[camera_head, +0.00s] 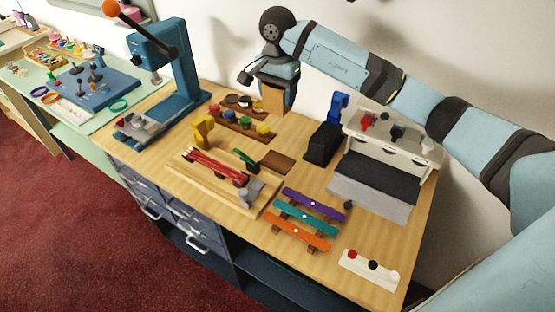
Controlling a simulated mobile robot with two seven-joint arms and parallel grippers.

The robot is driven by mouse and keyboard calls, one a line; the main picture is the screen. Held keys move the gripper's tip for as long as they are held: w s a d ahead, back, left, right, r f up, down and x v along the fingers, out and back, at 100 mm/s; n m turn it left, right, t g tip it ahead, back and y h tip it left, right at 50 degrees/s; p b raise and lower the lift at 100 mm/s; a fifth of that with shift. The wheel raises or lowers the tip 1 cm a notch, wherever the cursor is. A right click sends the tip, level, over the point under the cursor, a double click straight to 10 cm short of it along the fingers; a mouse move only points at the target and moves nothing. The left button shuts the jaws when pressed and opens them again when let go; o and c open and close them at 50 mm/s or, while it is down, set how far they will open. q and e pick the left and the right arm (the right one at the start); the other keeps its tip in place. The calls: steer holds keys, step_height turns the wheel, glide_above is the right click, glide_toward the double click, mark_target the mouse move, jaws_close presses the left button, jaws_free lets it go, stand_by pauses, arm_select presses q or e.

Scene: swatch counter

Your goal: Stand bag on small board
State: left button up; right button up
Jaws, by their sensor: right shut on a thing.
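My right gripper (273,82) reaches in from the upper right and is shut on a brown bag (273,99). The bag hangs upright below the fingers, over the back part of the wooden table, and looks to be above its surface. A small dark brown board (278,162) lies flat and bare near the middle of the table, nearer to me than the bag. My left gripper is out of view.
A wooden rack with red rods (217,165) lies left of the small board. A black and blue stapler-like tool (322,143) stands to its right. Purple, teal and orange strips (305,217) lie in front. A tall blue press (177,70) stands at the left.

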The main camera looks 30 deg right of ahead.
step_height(320, 180, down, 20)
steer(key=shift+r+p, duration=0.15)
steer(key=shift+p, duration=0.95)
steer(key=o, duration=1)
steer(key=shift+c, duration=0.2)
steer(key=shift+r, duration=0.25)
step_height(320, 180, up, 12)
steer(key=b, duration=0.1)
steer(key=shift+f+b, duration=0.2)
steer(key=shift+b, duration=0.2)
